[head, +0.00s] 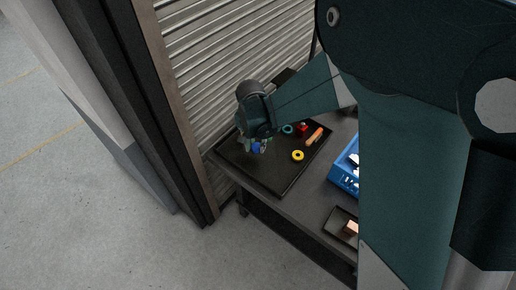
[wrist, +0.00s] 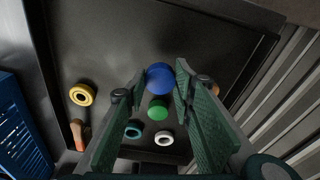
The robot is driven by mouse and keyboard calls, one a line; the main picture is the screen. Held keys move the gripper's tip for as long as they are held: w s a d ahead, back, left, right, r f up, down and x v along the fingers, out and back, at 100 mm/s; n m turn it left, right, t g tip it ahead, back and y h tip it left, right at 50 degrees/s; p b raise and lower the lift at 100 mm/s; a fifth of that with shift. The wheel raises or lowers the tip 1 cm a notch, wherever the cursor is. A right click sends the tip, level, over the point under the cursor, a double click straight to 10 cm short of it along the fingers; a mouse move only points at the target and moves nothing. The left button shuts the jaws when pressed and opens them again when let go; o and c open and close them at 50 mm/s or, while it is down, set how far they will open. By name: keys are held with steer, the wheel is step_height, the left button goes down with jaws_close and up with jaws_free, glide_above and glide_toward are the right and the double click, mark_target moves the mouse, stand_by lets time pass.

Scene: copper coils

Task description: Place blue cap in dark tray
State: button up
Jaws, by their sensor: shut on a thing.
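The blue cap (wrist: 160,77) is a round blue piece held between the fingertips of my gripper (wrist: 158,82) in the wrist view. In the head view a bit of the blue cap (head: 256,149) shows below my gripper (head: 255,146). The fingers are shut on it. The dark tray (head: 279,192) is a wide, shallow black tray on the table, and the cap is over it. The tray's bare floor (wrist: 110,40) shows beneath in the wrist view. How high the cap is above the floor is hard to tell.
The tray holds a yellow ring (head: 298,155), an orange cylinder (head: 314,137), a red piece (head: 302,127), a teal ring (wrist: 132,130), a white ring (wrist: 164,138) and a green piece (wrist: 158,111). A blue crate (head: 346,180) stands to the right. A corrugated shutter (head: 205,75) rises behind.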

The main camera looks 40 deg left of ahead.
mark_target(256, 147)
steer(key=shift+f, duration=0.15)
steer(key=shift+f, duration=1.75)
steer(key=shift+f, duration=0.1)
steer(key=o, duration=0.8)
steer(key=shift+b, duration=0.3)
steer(key=shift+o, duration=0.2)
steer(key=shift+s+d+r+p, duration=0.1)
steer(key=shift+s+r+p, duration=0.15)
steer(key=shift+r, duration=1.8)
steer(key=shift+s+r+p, duration=0.2)
steer(key=shift+s+r, duration=0.05)
steer(key=shift+r, duration=1.75)
steer(key=shift+s+d+r+p, duration=0.1)
steer(key=shift+s+r+p, duration=0.15)
steer(key=shift+r, duration=1.8)
